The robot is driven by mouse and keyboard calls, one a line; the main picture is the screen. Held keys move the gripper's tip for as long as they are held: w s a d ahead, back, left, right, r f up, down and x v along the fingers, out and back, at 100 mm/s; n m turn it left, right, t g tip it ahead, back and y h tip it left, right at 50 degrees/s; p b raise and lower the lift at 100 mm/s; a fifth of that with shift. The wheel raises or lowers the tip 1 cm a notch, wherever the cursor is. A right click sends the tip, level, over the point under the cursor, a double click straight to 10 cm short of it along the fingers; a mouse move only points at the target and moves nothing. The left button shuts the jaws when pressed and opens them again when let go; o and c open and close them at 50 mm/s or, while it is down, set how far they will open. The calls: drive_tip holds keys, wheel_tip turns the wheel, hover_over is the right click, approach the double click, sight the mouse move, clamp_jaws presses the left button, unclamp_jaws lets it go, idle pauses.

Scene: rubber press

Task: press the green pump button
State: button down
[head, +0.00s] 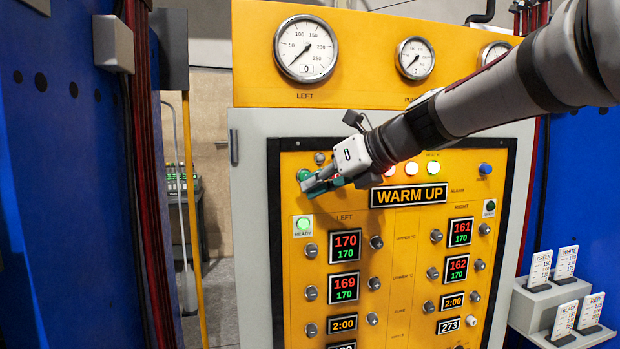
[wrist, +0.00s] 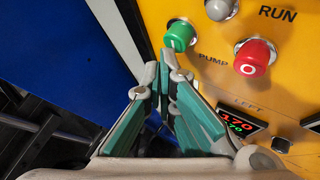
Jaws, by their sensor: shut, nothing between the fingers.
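The green pump button (wrist: 179,36) shows in the wrist view at the top, on the yellow panel, with the word PUMP beside it. In the head view it is mostly hidden at the panel's upper left corner, beside my fingertips. My gripper (head: 312,184) reaches to that corner, its fingers shut and empty. In the wrist view my gripper's fingertips (wrist: 165,62) are together just below the green button in the picture. I cannot tell whether they touch it.
A red button (wrist: 253,57) marked O sits right of the green one, and a grey knob (wrist: 218,8) is above it. A WARM UP display (head: 408,195) is near my wrist. A blue machine column (head: 55,200) stands at left. Small cards (head: 540,268) stand at lower right.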

drive_tip(key=shift+w+a, duration=0.25)
drive_tip(key=shift+w, duration=0.6)
idle(0.9)
drive_tip(key=shift+s, duration=0.15)
drive_tip(key=shift+s+d+p, duration=0.2)
drive_tip(key=shift+s+p, duration=0.2)
drive_tip(key=shift+s, duration=0.15)
drive_tip(key=shift+s+d+p, duration=0.2)
drive_tip(key=shift+s+p, duration=0.2)
drive_tip(key=shift+s, duration=0.15)
drive_tip(key=shift+s, duration=0.1)
drive_tip(key=s+p, duration=0.1)
drive_tip(key=s, duration=0.1)
drive_tip(key=s+d+p, duration=0.1)
drive_tip(key=s, duration=0.1)
drive_tip(key=shift+s+d, duration=0.2)
drive_tip(key=shift+s, duration=0.15)
idle(0.3)
